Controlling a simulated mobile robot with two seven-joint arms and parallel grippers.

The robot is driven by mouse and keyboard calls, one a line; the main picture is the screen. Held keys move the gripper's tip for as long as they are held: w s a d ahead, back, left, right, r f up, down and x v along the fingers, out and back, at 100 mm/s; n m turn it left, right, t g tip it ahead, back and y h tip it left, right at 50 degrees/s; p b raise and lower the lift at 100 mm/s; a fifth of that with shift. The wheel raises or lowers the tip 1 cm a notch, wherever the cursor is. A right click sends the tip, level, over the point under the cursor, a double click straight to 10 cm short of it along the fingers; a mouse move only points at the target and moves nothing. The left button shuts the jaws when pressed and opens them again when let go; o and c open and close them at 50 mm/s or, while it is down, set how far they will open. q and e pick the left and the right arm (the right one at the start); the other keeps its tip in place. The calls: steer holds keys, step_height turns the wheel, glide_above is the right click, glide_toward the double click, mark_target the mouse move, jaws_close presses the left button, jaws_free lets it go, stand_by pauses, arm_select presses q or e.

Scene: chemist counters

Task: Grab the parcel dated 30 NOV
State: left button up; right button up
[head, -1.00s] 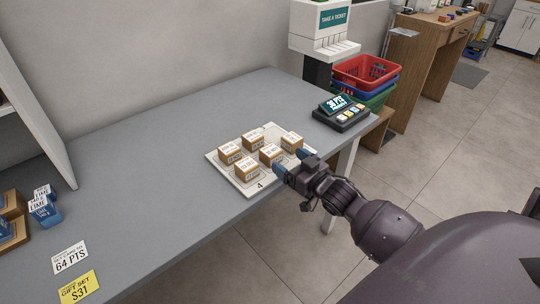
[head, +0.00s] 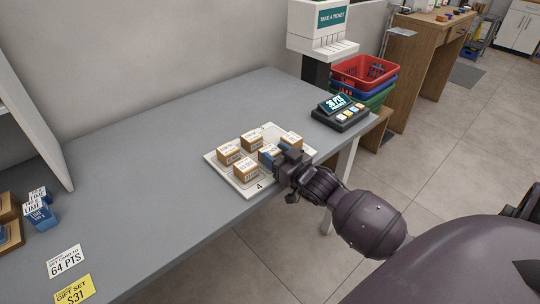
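Several small brown parcels with white labels stand on a white tray (head: 216,165) marked 4: one at the left (head: 228,154), one at the back (head: 252,141), one at the front (head: 246,169), one at the right (head: 291,140), and one in the middle (head: 266,151) partly hidden by my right gripper. The label dates are too small to read, so I cannot tell which parcel is 30 NOV. My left gripper is out of view.
The tray is on a grey counter (head: 150,160). A keypad terminal (head: 343,112) stands right of the tray, with stacked baskets (head: 366,72) and a ticket dispenser (head: 322,35) behind. Blue boxes (head: 39,212) and price cards (head: 67,262) lie at the left. The counter's middle is clear.

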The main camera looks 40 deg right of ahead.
steer(key=shift+c, duration=1.2)
steer(key=shift+r, duration=0.1)
